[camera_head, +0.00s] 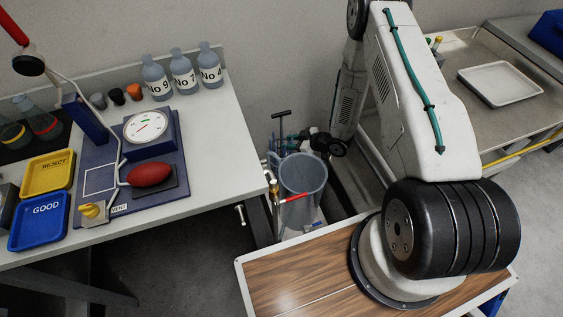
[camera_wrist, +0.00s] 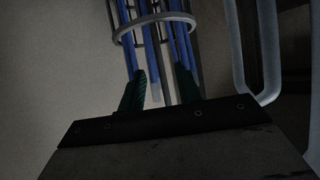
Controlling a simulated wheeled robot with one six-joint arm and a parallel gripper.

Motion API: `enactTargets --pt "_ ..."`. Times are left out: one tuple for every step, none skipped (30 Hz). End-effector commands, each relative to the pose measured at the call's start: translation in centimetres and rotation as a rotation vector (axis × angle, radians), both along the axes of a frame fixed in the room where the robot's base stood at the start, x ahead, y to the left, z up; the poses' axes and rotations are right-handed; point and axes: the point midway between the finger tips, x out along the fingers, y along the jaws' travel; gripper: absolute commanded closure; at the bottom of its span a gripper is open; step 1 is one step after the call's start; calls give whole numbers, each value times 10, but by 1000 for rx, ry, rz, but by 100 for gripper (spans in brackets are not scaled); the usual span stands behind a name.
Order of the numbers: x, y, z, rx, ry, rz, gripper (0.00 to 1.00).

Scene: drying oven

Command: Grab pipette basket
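The pipette basket (camera_wrist: 124,38) shows in the wrist view as a grey metal ring around several blue pipettes. Its lower end is hidden behind my gripper. My gripper (camera_wrist: 160,72) has two dark green fingers standing apart, just in front of the pipettes. A pale tip hangs in the gap between the fingers. I cannot tell whether either finger touches anything. In the head view, my gripper (camera_head: 300,138) is small and dark, reaching left from the arm near a black T-shaped handle (camera_head: 281,114) and some thin blue parts.
A translucent blue-grey cylinder (camera_head: 303,178) stands just below my gripper. A white bench (camera_head: 210,135) on the left holds bottles, a dial gauge and yellow and blue trays. A wood-topped surface (camera_head: 290,275) is in front. A metal counter with a white tray (camera_head: 500,83) is at right.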

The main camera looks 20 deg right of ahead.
Motion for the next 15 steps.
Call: enactTargets --pt "3 4 -3 0 0 2 66" --pt "6 7 -4 -1 -1 3 66" --pt "9 11 -7 -1 -1 3 66" --pt "12 15 -10 -1 -1 4 66" --pt "14 18 -12 -1 -1 4 66" --pt "19 22 -15 -1 -1 3 66" --pt "22 24 -17 -1 -1 3 66" --pt "24 26 -19 -1 -1 2 66" --pt "26 28 -21 -1 -1 0 66" --pt "27 29 -22 -1 -1 0 66" --pt "28 29 -22 -1 -1 0 66" --pt "28 30 -22 -1 1 0 66" --pt "28 29 -22 -1 1 0 66" --pt "28 29 -22 -1 1 0 66" --pt "28 29 -22 -1 1 0 66"
